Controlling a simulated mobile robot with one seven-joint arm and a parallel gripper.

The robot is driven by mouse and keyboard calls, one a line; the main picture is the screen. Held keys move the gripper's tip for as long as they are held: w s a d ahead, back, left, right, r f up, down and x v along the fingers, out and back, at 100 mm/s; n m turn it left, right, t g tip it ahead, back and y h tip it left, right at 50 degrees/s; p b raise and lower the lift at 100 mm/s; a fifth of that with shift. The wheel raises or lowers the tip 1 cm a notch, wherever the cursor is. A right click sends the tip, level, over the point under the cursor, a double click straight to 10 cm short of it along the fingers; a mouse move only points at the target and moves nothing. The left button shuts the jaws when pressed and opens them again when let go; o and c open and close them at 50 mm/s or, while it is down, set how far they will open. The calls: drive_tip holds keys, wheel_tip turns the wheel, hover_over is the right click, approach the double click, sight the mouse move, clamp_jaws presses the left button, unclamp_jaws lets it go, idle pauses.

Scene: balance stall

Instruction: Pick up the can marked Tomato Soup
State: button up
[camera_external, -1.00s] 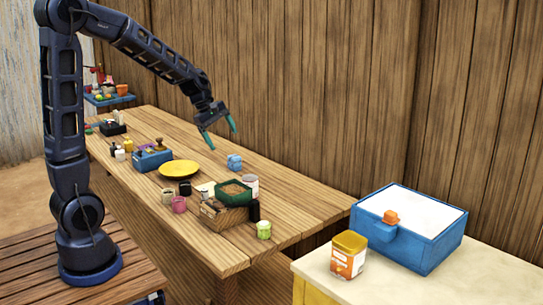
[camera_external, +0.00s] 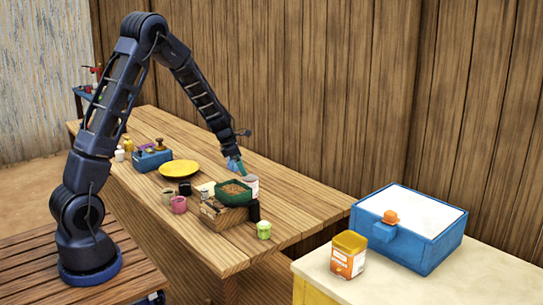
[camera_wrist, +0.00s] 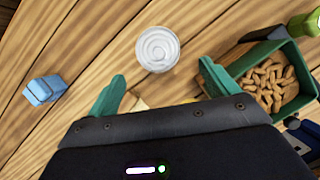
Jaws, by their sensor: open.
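A can with a pale, ringed round top (camera_wrist: 157,48) stands upright on the wooden table, just ahead of my gripper's fingers in the wrist view. It also shows as a whitish can (camera_external: 252,184) beside the green tray in the outside view. Its label cannot be read, so I cannot tell whether it says Tomato Soup. My gripper (camera_wrist: 160,82) is open, its two teal fingers spread apart with nothing held between them. In the outside view, my gripper (camera_external: 236,166) is low over the table, close to the can, partly overlapping it.
A green tray of peanut-like pieces (camera_wrist: 292,62) is close to the right finger. A blue object (camera_wrist: 44,90) lies to the left. A yellow plate (camera_external: 180,168), cups and a green can (camera_external: 264,230) stand around. Table between blue object and can is bare.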

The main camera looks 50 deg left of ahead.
sight(247, 178)
drive_tip(key=x, duration=0.4)
drive_tip(key=shift+w+f, duration=0.1)
drive_tip(key=shift+f, duration=0.1)
drive_tip(key=shift+w+x, duration=0.15)
drive_tip(key=shift+x, duration=1.3)
drive_tip(key=shift+w+x, duration=0.15)
drive_tip(key=shift+x, duration=1.35)
drive_tip(key=shift+d+r, duration=0.15)
drive_tip(key=shift+r, duration=0.05)
drive_tip(key=c, duration=1.3)
